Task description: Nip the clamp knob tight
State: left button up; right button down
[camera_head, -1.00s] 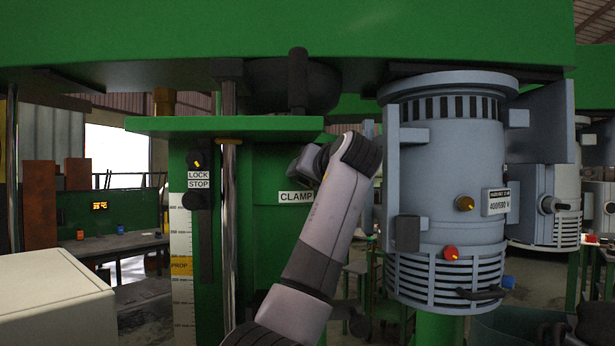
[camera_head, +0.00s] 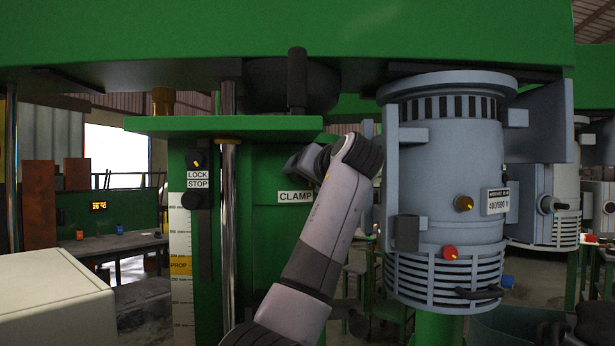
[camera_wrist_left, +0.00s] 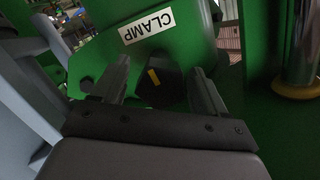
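The clamp knob (camera_wrist_left: 160,82) is dark with a yellow mark and sits on the green machine body below the white CLAMP label (camera_wrist_left: 146,26) in the left wrist view. My left gripper (camera_wrist_left: 163,82) is open, with one finger on each side of the knob. Green shows between the left finger and the knob; I cannot tell whether the right finger touches it. In the head view my left gripper (camera_head: 303,163) is beside the CLAMP label (camera_head: 295,197), largely behind my wrist, and the knob is hidden.
A large grey-blue motor (camera_head: 450,180) stands just right of my left arm. A polished rod (camera_head: 228,240) and the LOCK/STOP knobs (camera_head: 195,160) are to the left. A green ledge (camera_head: 225,125) overhangs the gripper. A pale box (camera_head: 55,300) is at lower left.

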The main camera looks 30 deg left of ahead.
pick_arm(q)
jog(key=shift+d, duration=0.1)
jog(key=b+v, duration=0.2)
jog(key=v, duration=0.5)
dwell(0.4)
